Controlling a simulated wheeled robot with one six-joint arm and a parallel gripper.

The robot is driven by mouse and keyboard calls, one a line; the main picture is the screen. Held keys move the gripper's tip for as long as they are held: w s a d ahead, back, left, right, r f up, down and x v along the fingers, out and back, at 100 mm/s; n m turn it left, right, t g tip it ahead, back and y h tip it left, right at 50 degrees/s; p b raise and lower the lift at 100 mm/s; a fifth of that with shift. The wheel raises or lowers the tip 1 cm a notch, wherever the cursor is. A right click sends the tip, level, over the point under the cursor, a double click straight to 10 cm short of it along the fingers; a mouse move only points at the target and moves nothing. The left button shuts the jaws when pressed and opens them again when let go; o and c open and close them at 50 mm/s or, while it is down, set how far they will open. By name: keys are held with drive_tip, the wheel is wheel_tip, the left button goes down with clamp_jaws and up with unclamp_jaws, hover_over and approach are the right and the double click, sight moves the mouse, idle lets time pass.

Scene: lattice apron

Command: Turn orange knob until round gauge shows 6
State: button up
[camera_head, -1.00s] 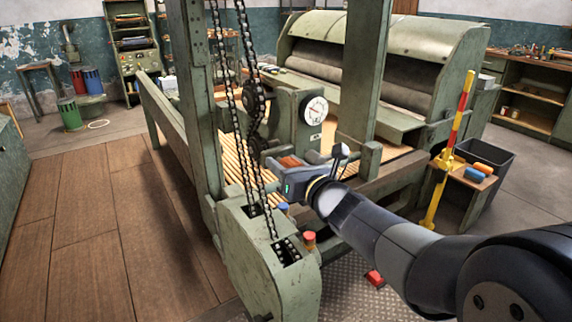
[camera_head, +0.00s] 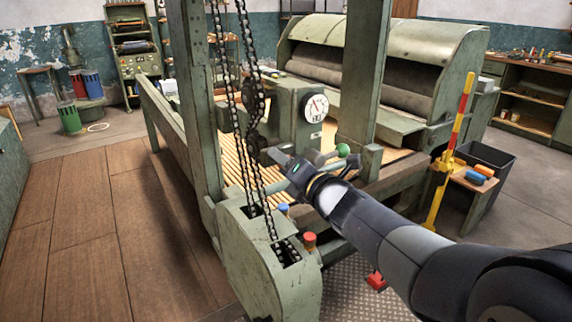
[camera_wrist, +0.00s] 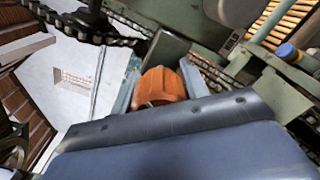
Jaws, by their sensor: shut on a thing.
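The orange knob (camera_wrist: 160,87) sits between the two grey fingers of my gripper in the wrist view, and the jaws are shut on it. In the head view my gripper (camera_head: 278,157) reaches the machine from the right, below the gauge, and the knob is hidden there. The round gauge (camera_head: 316,108) has a white face on a green housing just above and right of my gripper. Its needle points to the upper left; the numerals are too small to read.
A green ball-ended lever (camera_head: 343,150) stands close behind my wrist. Chains (camera_head: 252,110) hang left of my gripper. A green post (camera_head: 361,80) rises right of the gauge.

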drive_tip(key=m, duration=0.3)
drive_tip(key=shift+m, duration=0.4)
drive_tip(key=m+p, duration=0.1)
drive_tip(key=m, duration=0.2)
drive_tip(key=shift+m, duration=0.3)
drive_tip(key=m+p, duration=0.1)
drive_tip(key=m, duration=0.2)
drive_tip(key=shift+m, duration=0.4)
drive_tip(key=m+p, duration=0.1)
drive_tip(key=m, duration=0.2)
drive_tip(key=shift+m+p, duration=0.3)
drive_tip(key=shift+p, duration=0.05)
drive_tip(key=m+p, duration=0.1)
drive_tip(key=m, duration=0.2)
drive_tip(key=m+p, duration=0.2)
drive_tip(key=m, duration=0.2)
drive_tip(key=m+p, duration=0.2)
drive_tip(key=m, duration=0.4)
drive_tip(key=shift+f+m, duration=0.15)
drive_tip(key=shift+m, duration=0.15)
